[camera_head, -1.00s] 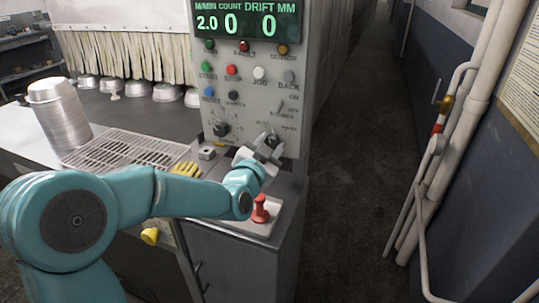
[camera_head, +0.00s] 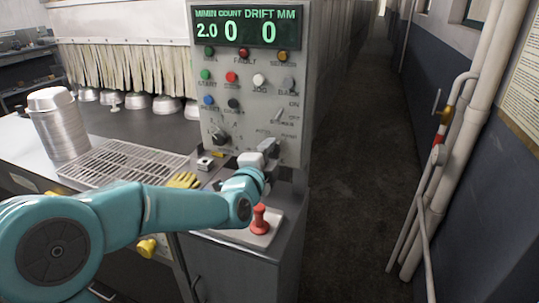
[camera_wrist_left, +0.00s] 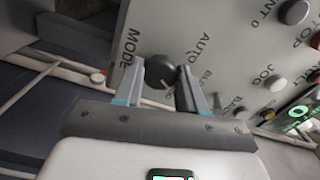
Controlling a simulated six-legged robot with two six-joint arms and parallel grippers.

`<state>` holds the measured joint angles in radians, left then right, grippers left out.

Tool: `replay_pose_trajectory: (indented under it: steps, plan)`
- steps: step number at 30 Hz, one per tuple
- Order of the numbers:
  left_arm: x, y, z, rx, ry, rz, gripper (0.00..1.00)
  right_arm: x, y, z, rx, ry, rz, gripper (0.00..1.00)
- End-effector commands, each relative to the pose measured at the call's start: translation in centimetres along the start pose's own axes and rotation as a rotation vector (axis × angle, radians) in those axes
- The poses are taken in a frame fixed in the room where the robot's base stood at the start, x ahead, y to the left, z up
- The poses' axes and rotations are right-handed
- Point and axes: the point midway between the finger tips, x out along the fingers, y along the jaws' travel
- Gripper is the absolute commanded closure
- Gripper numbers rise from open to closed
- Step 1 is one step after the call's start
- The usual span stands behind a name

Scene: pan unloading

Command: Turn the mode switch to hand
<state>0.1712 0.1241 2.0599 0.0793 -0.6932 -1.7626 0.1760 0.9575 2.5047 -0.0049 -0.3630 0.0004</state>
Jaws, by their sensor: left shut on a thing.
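The mode switch is a dark round knob (camera_wrist_left: 158,72) with a pale pointer line, on the grey control panel (camera_head: 295,100). In the left wrist view it sits between the two fingers of my left gripper (camera_wrist_left: 163,84), which is shut on it. The word MODE is printed to the left of the knob and AUTO to its upper right; other lettering near the right finger is partly hidden. In the head view my left gripper (camera_head: 270,148) is at the lower right of the panel and mostly hides the switch. My right gripper is not in view.
A red knob (camera_head: 260,218) stands on a pale plate below my left wrist. A yellow glove (camera_head: 183,180) and a wire grate (camera_head: 122,161) lie to the left, beside stacked pans (camera_head: 60,126). Another rotary knob (camera_head: 218,136) is left of the gripper. The aisle at right is clear.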

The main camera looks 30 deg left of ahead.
Motion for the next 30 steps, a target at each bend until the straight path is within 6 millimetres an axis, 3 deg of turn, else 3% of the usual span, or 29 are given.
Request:
replay_pose_trajectory:
  steps: [12, 30]
  plan:
    - [0.05, -0.31, 0.04, 0.198, -0.002, -0.008, 0.91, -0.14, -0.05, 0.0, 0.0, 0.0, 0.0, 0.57]
    - [0.06, -0.39, 0.05, 0.231, -0.002, -0.01, 0.91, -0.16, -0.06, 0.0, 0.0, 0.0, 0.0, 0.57]
